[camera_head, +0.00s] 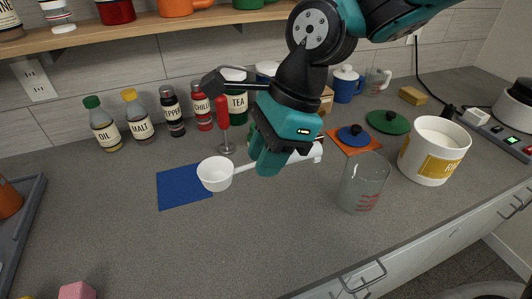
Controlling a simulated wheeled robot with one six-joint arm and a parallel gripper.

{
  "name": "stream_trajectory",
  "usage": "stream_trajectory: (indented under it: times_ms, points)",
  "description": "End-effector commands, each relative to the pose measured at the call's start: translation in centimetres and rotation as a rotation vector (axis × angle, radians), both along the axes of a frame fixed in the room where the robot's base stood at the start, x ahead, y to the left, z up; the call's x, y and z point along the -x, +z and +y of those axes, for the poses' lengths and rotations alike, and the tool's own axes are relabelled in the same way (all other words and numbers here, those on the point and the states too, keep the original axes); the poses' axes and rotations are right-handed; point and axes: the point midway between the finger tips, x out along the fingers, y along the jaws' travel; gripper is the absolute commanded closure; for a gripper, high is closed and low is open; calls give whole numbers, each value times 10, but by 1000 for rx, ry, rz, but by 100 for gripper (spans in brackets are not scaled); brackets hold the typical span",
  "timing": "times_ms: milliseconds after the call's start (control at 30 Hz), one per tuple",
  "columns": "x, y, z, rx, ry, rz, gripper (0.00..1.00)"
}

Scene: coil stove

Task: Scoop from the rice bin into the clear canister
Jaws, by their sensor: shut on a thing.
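My gripper (268,168) is shut on the handle of a white scoop (215,174) and points down over the middle of the counter. The scoop's round cup sticks out to the left, near the blue mat; its inside looks white, and I cannot tell whether it holds rice. The handle runs right behind the fingers. The clear canister (361,186), with red marks on its side, stands upright to the right of my gripper and looks empty. The rice bin (428,155) is a white tub with a yellow label, right of the canister; its open top shows white contents.
A blue mat (183,188) lies at left. Several bottles and jars, including oil (101,124) and tea (238,104), line the back. An orange mat (352,146) with a blue lid and a green lid (388,122) lie behind the canister. The front left counter is mostly clear.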

Motion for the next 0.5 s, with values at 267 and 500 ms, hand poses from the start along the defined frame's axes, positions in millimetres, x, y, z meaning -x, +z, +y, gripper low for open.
stream_trajectory:
  times_ms: [267,500]
  points:
    - [0,8,0,0,0,0,100]
    - [0,30,0,0,1,0,100]
